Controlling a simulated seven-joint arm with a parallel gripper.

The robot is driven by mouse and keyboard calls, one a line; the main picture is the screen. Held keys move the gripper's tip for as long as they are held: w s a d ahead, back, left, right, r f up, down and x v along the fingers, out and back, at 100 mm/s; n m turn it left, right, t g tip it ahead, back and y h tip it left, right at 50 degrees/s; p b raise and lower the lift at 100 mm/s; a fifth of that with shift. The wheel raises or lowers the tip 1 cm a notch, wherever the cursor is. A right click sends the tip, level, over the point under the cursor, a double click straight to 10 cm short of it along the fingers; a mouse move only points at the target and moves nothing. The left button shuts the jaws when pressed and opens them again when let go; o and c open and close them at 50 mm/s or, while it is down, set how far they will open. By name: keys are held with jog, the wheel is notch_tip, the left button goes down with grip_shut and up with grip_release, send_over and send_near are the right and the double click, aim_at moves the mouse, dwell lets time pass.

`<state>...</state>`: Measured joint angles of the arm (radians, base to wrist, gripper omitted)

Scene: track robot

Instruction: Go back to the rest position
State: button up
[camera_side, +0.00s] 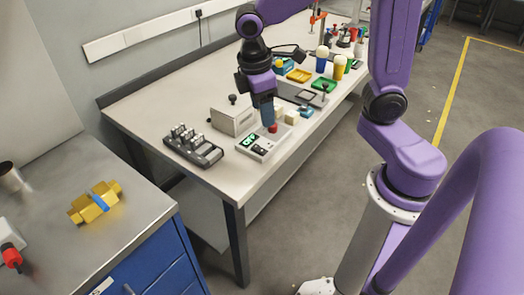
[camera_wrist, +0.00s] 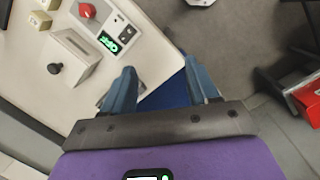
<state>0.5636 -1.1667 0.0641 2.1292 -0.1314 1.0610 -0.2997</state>
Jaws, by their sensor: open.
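My gripper (camera_side: 266,112) is above the front part of the long white table (camera_side: 150,118) in the side view, fingers pointing down. In the wrist view my gripper (camera_wrist: 162,82) shows two blue fingers spread apart with nothing between them. A light grey control box (camera_side: 262,143) with a red knob and a lit green display lies near the fingertips in the side view. Whether the fingers touch it cannot be told there. In the wrist view the control box (camera_wrist: 122,27) lies beyond the fingers, apart from them in the picture.
A grey box with a black knob (camera_side: 233,121) and a dark rack (camera_side: 193,147) stand left of my gripper. Coloured trays and cups crowd the table behind it. A steel-topped blue cabinet (camera_side: 150,215) holds a yellow part (camera_side: 95,203). Open floor lies right of the table.

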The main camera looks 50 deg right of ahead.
jog(key=s+n+y, duration=0.1)
jog(key=s+y, duration=0.1)
jog(key=s, duration=1.5)
jog(key=shift+s+d+f, duration=0.15)
jog(key=shift+s+f, duration=0.1)
jog(key=shift+f, duration=0.05)
